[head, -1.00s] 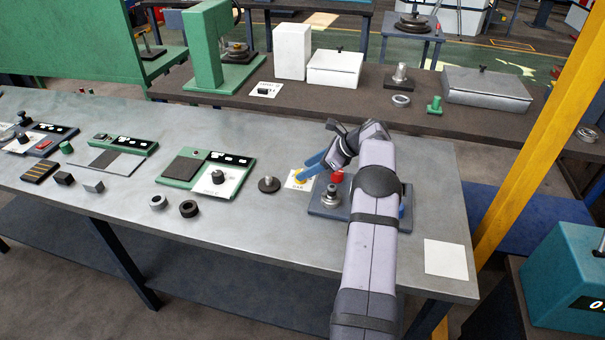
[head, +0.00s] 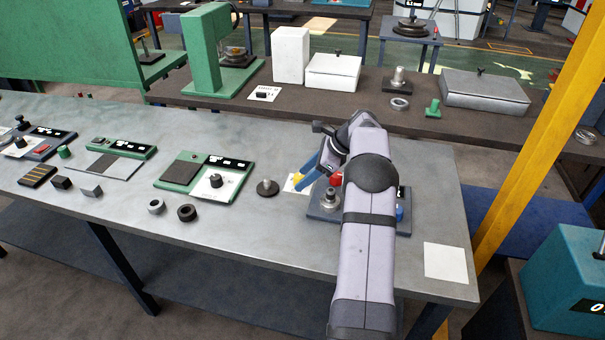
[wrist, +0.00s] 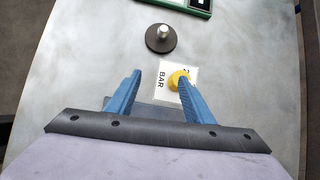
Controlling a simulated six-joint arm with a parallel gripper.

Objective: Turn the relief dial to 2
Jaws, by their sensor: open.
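The yellow relief dial (wrist: 179,80) sits on a white card (wrist: 160,96) printed "BAR" on the table. In the wrist view my gripper (wrist: 159,76) is open. Its right blue finger overlaps part of the dial, while the left finger is over bare table beyond the card's left edge. The dial is not between the fingers' middle, and I cannot tell whether the finger touches it. One digit on the card is partly visible; the dial's setting is unreadable. In the head view my blue fingers (head: 307,174) slant down over the card (head: 290,186).
A dark disc with a silver post (wrist: 161,38) stands just beyond the card. A blue-grey block (head: 320,206) with a red knob (head: 336,179), a silver fitting (head: 330,200) and a blue button (head: 399,214) lies under my arm. Bare table lies front right, around a white sheet (head: 445,263).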

